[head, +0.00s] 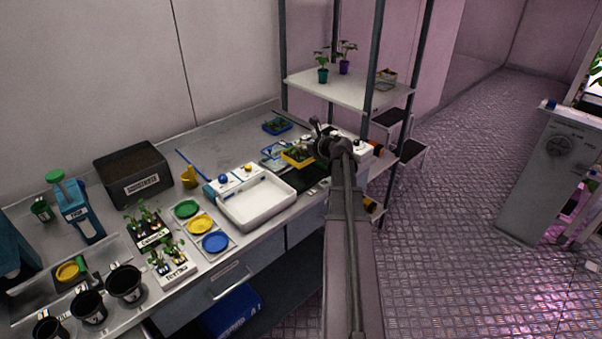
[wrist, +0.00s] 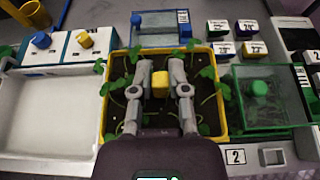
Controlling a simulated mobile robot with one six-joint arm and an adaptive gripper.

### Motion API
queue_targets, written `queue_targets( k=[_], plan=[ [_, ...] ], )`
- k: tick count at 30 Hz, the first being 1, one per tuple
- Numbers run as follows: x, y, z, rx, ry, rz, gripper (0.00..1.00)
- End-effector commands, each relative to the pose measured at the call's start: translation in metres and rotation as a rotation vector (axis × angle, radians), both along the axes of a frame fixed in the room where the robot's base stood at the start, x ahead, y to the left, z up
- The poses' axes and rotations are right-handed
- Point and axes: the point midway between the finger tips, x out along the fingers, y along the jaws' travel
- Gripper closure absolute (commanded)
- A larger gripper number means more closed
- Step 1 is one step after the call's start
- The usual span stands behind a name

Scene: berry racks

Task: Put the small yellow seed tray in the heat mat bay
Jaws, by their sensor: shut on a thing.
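The small yellow seed tray (wrist: 109,95) holds dark soil and green seedlings and fills the middle of the wrist view. It also shows in the head view (head: 297,156), behind the white basin. My gripper (wrist: 160,82) is over the tray with its fingers shut on a yellow block at the tray's middle. In the head view my gripper (head: 318,148) reaches the tray from the right, and the arm hides part of the bench there. I cannot tell whether the tray is off the bench, nor which spot is the heat mat bay.
A white basin (wrist: 50,145) lies left of the tray. A clear green-tinted box (wrist: 268,97) stands close on the right, and a blue tray (wrist: 148,42) is just behind. A shelf rack (head: 335,88) with posts rises beyond. A label reading 2 (wrist: 236,157) is at front right.

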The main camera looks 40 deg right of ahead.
Motion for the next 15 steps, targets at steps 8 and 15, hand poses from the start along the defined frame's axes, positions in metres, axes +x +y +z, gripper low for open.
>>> queue_targets(
  k=[8, 15],
  plan=[
    [0.0, 0.0, -0.032, 0.001, 0.0, -0.001, 1.0],
    [-0.001, -0.001, -0.05, 0.001, 0.0, -0.001, 1.0]
  ],
)
